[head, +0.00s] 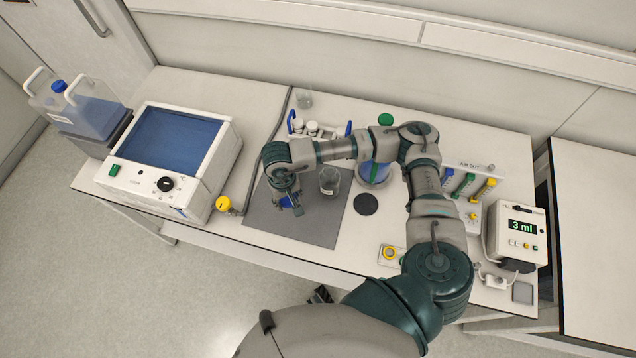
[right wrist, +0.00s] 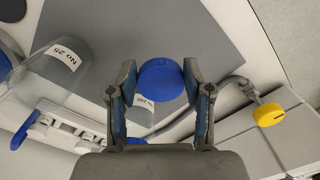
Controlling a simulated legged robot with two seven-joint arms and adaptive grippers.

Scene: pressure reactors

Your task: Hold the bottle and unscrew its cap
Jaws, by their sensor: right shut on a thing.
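The bottle's blue cap (right wrist: 160,80) sits between the two fingertips of my right gripper (right wrist: 160,84) in the right wrist view. The fingers are shut on the cap's sides. Part of the clear, labelled bottle (right wrist: 142,114) shows below the cap, partly hidden by it and the fingers. In the head view my right gripper (head: 287,202) is over the grey mat (head: 318,228), with a bit of blue under it. The bottle's body is mostly hidden there. I cannot make out my left gripper.
A glass beaker (head: 329,181) stands close to the right of the gripper. A rack with blue ends (head: 318,130) and a round flask (head: 374,172) are behind. A blue-topped heating unit (head: 170,140) and yellow knob (head: 224,203) lie left. The mat's front is clear.

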